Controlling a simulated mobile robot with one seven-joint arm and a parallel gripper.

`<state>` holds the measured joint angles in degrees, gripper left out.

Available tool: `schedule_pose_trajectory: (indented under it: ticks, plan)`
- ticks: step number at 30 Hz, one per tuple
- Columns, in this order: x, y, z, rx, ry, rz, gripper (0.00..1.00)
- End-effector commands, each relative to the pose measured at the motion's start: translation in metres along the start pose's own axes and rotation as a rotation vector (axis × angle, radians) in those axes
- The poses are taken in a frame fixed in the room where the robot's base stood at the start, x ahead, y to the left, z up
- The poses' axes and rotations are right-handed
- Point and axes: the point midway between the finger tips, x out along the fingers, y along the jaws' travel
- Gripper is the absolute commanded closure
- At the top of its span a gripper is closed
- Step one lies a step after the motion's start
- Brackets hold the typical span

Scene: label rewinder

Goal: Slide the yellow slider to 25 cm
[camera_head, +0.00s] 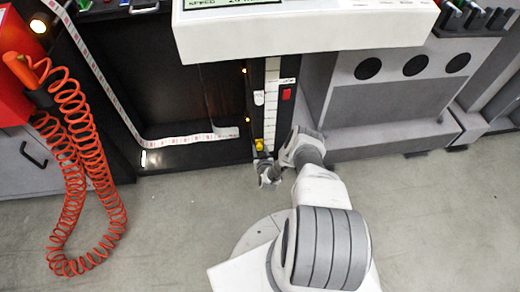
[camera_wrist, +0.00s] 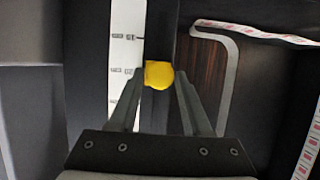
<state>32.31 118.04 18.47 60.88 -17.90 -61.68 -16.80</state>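The yellow slider (camera_head: 259,145) is a small knob near the lower end of a dark vertical track in the head view. A white scale strip (camera_head: 271,85) with small marks runs along the track; its numbers are too small to read surely. In the wrist view the yellow slider (camera_wrist: 158,74) lies between the tips of my gripper (camera_wrist: 160,78), beside the white scale (camera_wrist: 124,60). The fingers are spread about as wide as the knob; I cannot tell whether they press on it. My gripper (camera_head: 267,165) shows just below the slider in the head view.
A red switch (camera_head: 286,94) sits right of the scale. A white display housing (camera_head: 300,35) overhangs the track above. A printed label strip (camera_head: 190,139) runs to the left. Orange coiled hose (camera_head: 75,160) hangs far left. The floor in front is clear.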

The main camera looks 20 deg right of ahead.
Motion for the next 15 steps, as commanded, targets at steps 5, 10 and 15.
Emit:
schedule_pose_trajectory:
  ticks: [5,10,15]
  plan:
    - [0.0000,0.0000,0.0000,0.000,0.000,0.000,0.86]
    - [0.0001,0.0000,-0.0001,0.000,0.000,0.000,1.00]
    - [0.0001,0.0000,-0.0002,0.000,0.000,0.000,1.00]
